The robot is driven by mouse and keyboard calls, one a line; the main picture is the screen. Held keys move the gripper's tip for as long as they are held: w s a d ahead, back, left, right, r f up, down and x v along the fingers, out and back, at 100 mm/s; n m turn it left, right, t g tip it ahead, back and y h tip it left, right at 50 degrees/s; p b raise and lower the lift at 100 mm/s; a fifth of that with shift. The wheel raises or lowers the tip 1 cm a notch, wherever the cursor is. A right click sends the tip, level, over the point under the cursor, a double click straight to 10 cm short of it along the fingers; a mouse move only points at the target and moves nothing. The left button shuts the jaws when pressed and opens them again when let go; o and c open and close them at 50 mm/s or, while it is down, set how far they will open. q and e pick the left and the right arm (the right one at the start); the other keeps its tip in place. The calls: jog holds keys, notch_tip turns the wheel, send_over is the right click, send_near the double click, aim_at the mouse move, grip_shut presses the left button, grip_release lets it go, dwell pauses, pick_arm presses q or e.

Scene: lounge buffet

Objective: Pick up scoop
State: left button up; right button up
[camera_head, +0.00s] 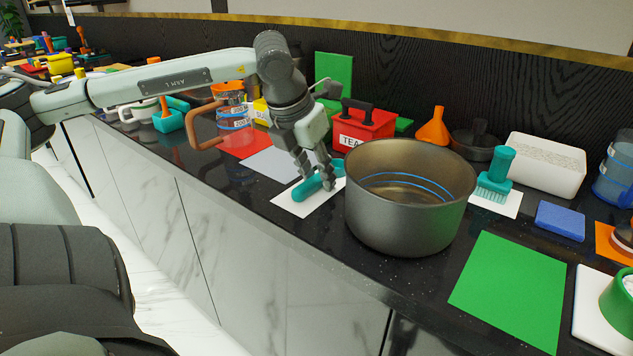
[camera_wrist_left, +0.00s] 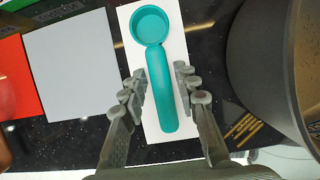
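A teal scoop (camera_wrist_left: 157,88) lies on a white mat (camera_wrist_left: 170,135) on the dark counter. In the left wrist view its round cup is at the top and its handle runs down between my left gripper's fingers. My left gripper (camera_wrist_left: 160,86) is open, one finger on each side of the handle, with visible gaps. In the head view the left gripper (camera_head: 318,180) points down over the scoop (camera_head: 308,188) and hides part of it. My right gripper is not in view.
A large grey pot (camera_head: 395,215) stands close to the right of the scoop. A red tea box (camera_head: 365,128) is behind it. A grey mat (camera_head: 268,164) and a red mat (camera_head: 243,143) lie to the left. A green mat (camera_head: 510,290) lies bare on the right.

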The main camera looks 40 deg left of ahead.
aim_at(317, 175)
pick_arm(q)
grip_shut()
jog(key=shift+r+p, duration=0.4)
jog(key=shift+p, duration=0.35)
jog(key=shift+r+b, duration=0.3)
notch_tip(317, 175, up, 3)
jog(key=shift+r, duration=0.1)
jog(key=s+a+r, duration=0.2)
jog(key=a+r, duration=0.1)
jog(key=a, duration=0.2)
jog(key=s+a+r+b, duration=0.1)
jog(key=a+r, duration=0.2)
jog(key=a, duration=0.3)
jog(key=shift+s+r, duration=0.35)
jog(key=shift+r, duration=0.05)
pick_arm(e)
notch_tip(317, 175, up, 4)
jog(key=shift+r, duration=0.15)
pick_arm(q)
jog(key=shift+c, duration=1.3)
grip_release()
grip_shut()
